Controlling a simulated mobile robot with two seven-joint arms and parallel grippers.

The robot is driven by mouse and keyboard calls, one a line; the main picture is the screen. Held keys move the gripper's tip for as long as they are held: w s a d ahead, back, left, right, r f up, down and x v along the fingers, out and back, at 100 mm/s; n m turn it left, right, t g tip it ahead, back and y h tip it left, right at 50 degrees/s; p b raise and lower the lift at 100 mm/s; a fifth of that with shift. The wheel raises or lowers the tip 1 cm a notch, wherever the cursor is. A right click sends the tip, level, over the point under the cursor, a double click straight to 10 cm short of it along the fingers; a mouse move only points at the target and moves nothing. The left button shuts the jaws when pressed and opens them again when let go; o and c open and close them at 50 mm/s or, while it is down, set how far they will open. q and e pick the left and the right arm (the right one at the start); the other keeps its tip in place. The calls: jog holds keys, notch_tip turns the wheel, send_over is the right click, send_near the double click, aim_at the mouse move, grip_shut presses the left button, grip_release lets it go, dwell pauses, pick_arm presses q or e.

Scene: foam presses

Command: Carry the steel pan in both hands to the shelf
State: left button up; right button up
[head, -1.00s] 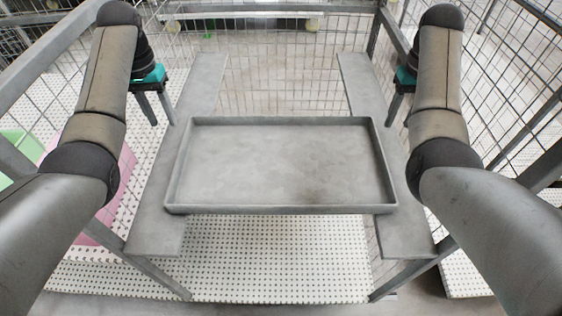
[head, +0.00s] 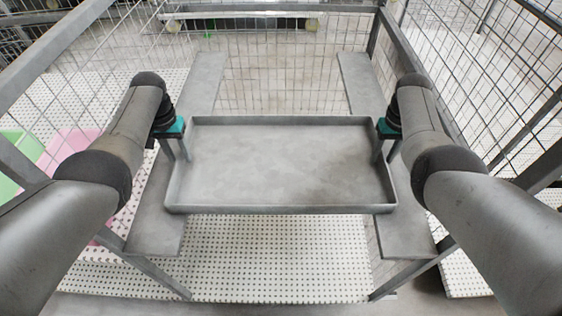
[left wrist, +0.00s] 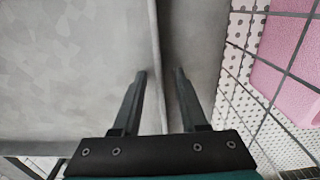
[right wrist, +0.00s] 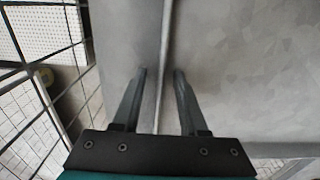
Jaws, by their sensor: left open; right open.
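The steel pan (head: 280,165) is a shallow grey rectangular tray with low walls, lying level across two grey rails. My left gripper (head: 184,158) is open at the pan's left wall; in the left wrist view its fingers (left wrist: 160,75) stand either side of the wall's rim (left wrist: 154,45). My right gripper (head: 381,158) is open at the right wall; in the right wrist view its fingers (right wrist: 160,72) stand either side of that rim (right wrist: 167,30). Neither gripper is closed on the pan. I cannot tell which structure is the shelf.
The left rail (head: 155,215) and right rail (head: 405,220) bear the pan. Wire mesh panels (head: 290,75) on a grey frame enclose the back and sides. A white perforated mat (head: 275,260) lies below. Pink (head: 75,150) and green (head: 15,165) blocks are at the left.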

pick_arm(q)
jog(key=shift+f, duration=0.1)
pick_arm(e)
jog(key=shift+f, duration=0.1)
pick_arm(q)
jog(key=shift+c, duration=0.2)
pick_arm(e)
jog(key=shift+c, duration=0.2)
pick_arm(q)
grip_shut()
pick_arm(e)
grip_shut()
dwell(0.7)
